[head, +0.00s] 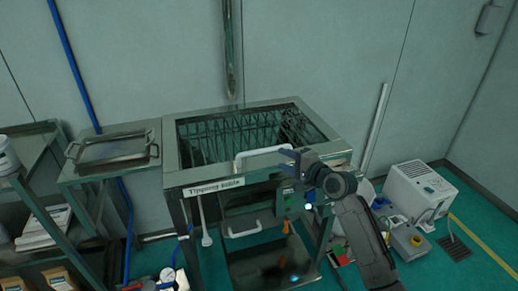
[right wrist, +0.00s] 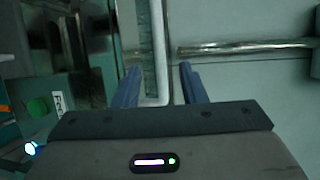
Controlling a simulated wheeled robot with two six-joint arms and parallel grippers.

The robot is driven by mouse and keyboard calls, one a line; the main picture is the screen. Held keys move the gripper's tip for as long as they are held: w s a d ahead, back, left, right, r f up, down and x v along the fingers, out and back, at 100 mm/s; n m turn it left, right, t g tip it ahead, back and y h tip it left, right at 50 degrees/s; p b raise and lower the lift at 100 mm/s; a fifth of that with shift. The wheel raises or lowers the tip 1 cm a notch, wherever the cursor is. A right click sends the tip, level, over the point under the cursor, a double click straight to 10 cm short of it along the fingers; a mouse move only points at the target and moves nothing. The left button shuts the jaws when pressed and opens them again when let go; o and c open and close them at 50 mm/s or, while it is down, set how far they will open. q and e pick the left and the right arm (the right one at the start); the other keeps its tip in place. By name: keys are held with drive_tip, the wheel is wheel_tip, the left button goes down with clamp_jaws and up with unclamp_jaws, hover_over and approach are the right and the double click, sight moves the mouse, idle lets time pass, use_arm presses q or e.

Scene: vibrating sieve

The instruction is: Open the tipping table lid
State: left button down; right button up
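The tipping table (head: 211,187) is a metal-framed stand labelled "Tipping table" on its front. Its lid (head: 215,140) lies level in the top frame, a dark see-through panel over a wire-like grid. A white bar handle (head: 262,152) sits at the lid's front edge. My right gripper (head: 288,156) is at the handle's right end. In the right wrist view, the white handle (right wrist: 158,45) runs between the two blue fingers of my right gripper (right wrist: 160,68). The fingers are apart, with gaps beside the bar. My left gripper is not in view.
A metal tray (head: 115,150) rests on a side stand at the left. A shelf (head: 60,262) with boxes stands further left. A second white handle (head: 243,231) is lower on the table's front. A white machine (head: 420,190) stands on the floor at right.

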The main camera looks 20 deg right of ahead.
sight(266, 152)
drive_tip(key=p+x, duration=0.1)
drive_tip(key=x, duration=0.9)
drive_tip(key=shift+w+f, duration=0.1)
drive_tip(key=shift+f, duration=0.15)
clamp_jaws()
